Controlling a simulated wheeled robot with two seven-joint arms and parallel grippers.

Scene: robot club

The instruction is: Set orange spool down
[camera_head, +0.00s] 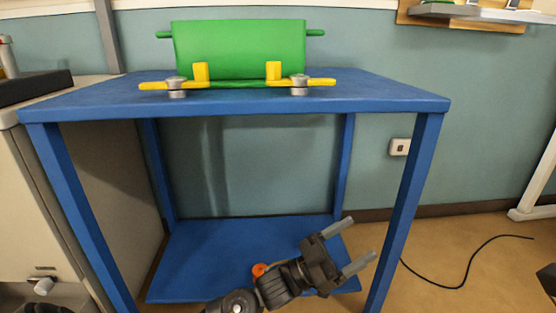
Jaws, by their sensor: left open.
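A small orange piece (259,270) shows just beside my left arm, over the blue lower shelf (205,255). It looks like the orange spool, mostly hidden behind my arm; I cannot tell how it rests. My left gripper (361,240) is open and empty, its two grey fingers pointing up and to the right, to the right of the orange piece and in front of the table's lower right part. My right gripper is not in view.
A blue table (385,90) stands ahead, bearing a green cylinder (240,50) with end pins on a yellow-clamped holder (235,82). Its right front leg (405,210) is near my gripper. A beige cabinet (85,170) stands left. A black cable (465,265) lies on the floor at right.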

